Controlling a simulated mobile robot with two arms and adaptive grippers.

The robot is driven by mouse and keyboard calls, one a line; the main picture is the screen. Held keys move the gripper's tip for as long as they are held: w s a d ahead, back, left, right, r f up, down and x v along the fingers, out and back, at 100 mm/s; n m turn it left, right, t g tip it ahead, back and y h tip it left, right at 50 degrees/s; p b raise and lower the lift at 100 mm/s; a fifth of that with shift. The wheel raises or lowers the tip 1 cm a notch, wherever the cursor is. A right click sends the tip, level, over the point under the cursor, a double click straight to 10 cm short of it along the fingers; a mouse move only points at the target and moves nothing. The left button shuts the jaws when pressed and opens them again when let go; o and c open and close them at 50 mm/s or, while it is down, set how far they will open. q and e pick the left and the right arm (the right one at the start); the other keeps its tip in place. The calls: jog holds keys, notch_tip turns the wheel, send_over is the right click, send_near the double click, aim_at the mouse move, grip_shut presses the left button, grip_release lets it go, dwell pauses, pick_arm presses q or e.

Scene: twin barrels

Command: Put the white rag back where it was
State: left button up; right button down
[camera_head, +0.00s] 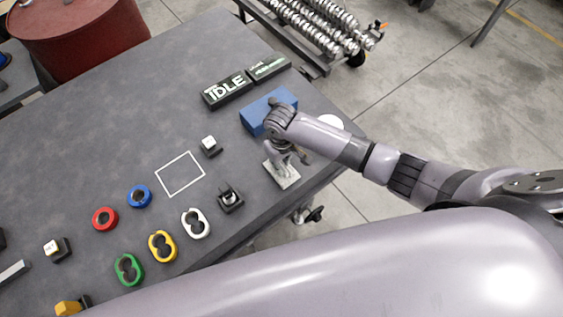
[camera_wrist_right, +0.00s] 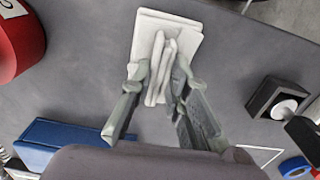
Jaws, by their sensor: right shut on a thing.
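The white rag (camera_head: 281,174) is at the near right part of the grey table, below my right gripper (camera_head: 283,153). In the right wrist view, the two fingers of my right gripper (camera_wrist_right: 159,76) are shut on a pinched, folded ridge of the white rag (camera_wrist_right: 185,22). The rag's flatter part spreads out beyond the fingertips. I cannot tell whether its underside touches the table. A white outlined square (camera_head: 180,174) on the table, left of the rag, is empty. My left gripper is not in view.
A blue box (camera_head: 257,118) stands behind the right hand, and a black IDLE display (camera_head: 227,90) farther back. A black holder (camera_head: 230,199) is left of the rag. Several coloured rings, including a white one (camera_head: 195,223), lie nearer. The table's right edge is close.

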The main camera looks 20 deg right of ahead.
jog(key=shift+f, duration=0.15)
jog(key=c, duration=1.5)
grip_release()
jog(key=shift+c, duration=0.2)
notch_tip(320, 180, up, 12)
jog(key=shift+b, duration=0.35)
jog(key=shift+a, duration=0.1)
